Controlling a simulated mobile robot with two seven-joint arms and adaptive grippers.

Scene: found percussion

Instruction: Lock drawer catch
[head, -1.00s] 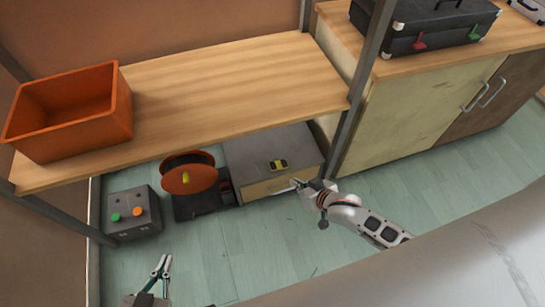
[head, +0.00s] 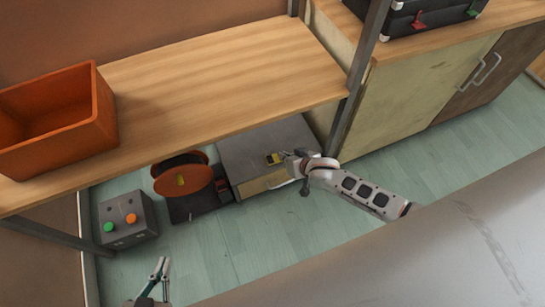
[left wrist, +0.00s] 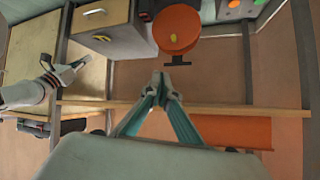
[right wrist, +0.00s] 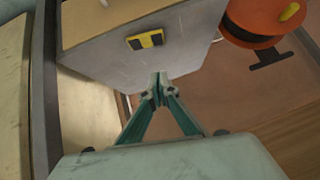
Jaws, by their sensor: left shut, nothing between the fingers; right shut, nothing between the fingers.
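The grey drawer unit (head: 256,146) stands on the floor under the shelf. Its pale wooden drawer front (head: 255,187) faces me; my right arm hides part of it. A small yellow and black catch (head: 273,159) sits on the unit's grey surface near the drawer edge. It also shows in the right wrist view (right wrist: 146,40). My right gripper (head: 285,155) is shut and empty, just right of the catch in the head view. In the right wrist view its fingertips (right wrist: 158,78) appear apart from the catch. My left gripper (head: 163,265) is shut and empty, low and away from the unit.
An orange reel (head: 183,178) stands left of the unit, and a grey box with green and orange buttons (head: 126,220) further left. The wooden shelf (head: 220,85) overhangs them, with an orange bin (head: 55,125) on it. A metal post (head: 358,85) rises right of the unit.

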